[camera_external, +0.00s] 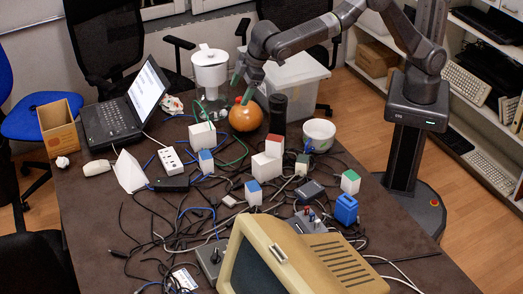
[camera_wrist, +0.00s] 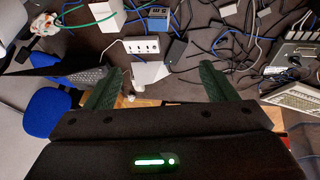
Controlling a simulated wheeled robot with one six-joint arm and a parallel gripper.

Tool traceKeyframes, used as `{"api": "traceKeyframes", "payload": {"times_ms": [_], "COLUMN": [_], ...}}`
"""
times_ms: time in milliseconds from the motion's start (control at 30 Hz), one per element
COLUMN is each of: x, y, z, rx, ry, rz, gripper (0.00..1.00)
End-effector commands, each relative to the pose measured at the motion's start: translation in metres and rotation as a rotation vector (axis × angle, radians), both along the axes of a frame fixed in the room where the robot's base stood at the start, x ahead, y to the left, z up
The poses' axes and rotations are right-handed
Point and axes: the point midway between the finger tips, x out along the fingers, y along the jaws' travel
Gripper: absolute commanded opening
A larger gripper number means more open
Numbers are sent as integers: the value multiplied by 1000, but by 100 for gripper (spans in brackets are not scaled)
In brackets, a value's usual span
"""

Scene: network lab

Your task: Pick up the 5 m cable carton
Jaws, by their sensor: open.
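Several small white cartons with coloured tops stand among the cables on the table. A blue-topped carton (camera_external: 206,162) stands right of the white power strip. It also shows at the top of the wrist view (camera_wrist: 158,18), where its blue face has a white mark that may read 5 m; I cannot be sure. Another blue-topped carton (camera_external: 253,192) stands closer to the camera, its label unreadable. My gripper (camera_external: 242,86) is open and empty, above and behind these cartons, near the orange round pot. Its green fingers also show apart in the wrist view (camera_wrist: 161,68).
The power strip (camera_external: 171,160), laptop (camera_external: 120,112) and old monitor (camera_external: 300,262) surround tangled cables.

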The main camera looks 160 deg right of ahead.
Motion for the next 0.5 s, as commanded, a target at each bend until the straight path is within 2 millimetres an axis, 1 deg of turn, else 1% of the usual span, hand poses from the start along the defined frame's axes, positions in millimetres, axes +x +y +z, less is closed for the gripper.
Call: {"api": "traceKeyframes", "payload": {"times_ms": [167, 267, 300, 500], "x": [-3, -5, -6, -12], "y": [-12, -25, -30, -57], "z": [-42, -76, -90, -150], "rx": [9, 11, 12, 0], "ry": [-37, -78, -96, -186], "rz": [13, 29, 35, 63], "gripper": [78, 78, 78, 78]}}
